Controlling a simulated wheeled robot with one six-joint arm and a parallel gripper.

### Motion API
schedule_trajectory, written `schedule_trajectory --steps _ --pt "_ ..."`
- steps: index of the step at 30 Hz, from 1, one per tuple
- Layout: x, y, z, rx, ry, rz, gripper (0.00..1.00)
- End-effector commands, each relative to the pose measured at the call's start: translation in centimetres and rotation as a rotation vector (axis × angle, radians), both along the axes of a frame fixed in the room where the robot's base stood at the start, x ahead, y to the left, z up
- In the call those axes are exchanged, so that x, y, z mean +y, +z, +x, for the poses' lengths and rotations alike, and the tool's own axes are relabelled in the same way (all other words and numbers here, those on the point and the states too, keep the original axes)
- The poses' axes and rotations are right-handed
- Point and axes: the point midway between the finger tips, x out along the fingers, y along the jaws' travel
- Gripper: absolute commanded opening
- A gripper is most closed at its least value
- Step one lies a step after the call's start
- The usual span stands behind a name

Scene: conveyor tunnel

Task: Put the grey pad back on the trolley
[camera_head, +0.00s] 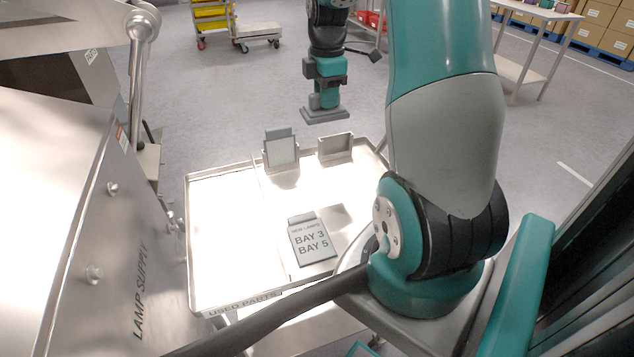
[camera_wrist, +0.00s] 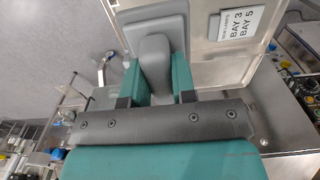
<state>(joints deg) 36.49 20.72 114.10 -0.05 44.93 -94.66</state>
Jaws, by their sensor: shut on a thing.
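The grey pad (camera_head: 325,116) is a flat plate with a handle, held level under my gripper (camera_head: 325,98) in the head view. In the wrist view my gripper (camera_wrist: 154,72) has its teal fingers closed on the handle of the grey pad (camera_wrist: 157,27). The trolley (camera_head: 223,173) is a bright metal tray with a raised rim, lower centre in the head view. The pad hangs above and beyond its far edge, apart from it. The trolley (camera_wrist: 213,62) also shows beside the pad in the wrist view.
A card reading BAY 3, BAY 5 (camera_head: 313,243) lies on the trolley. Two grey upright holders (camera_head: 281,152) (camera_head: 335,147) stand near its far edge. The lamp supply cabinet (camera_head: 120,240) is at left. The tray's left half looks clear.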

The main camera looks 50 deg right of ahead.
Motion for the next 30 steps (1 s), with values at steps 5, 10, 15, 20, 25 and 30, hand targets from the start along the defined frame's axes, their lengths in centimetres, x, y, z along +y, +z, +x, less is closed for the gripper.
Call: schedule_trajectory --steps 5,10,15,20,25,30 --pt "0.0 -3.9 -0.2 0.011 0.007 0.007 0.0" --pt "0.1 -8.8 -0.2 0.011 0.006 0.007 0.0" --pt "0.0 -13.1 -0.2 0.009 0.005 0.004 0.0" --pt "0.0 -15.3 -0.1 0.006 0.005 0.002 0.0" --pt "0.0 -17.1 -0.1 0.006 0.005 0.003 0.0" --pt "0.0 -19.3 -0.1 0.005 0.005 0.002 0.0"
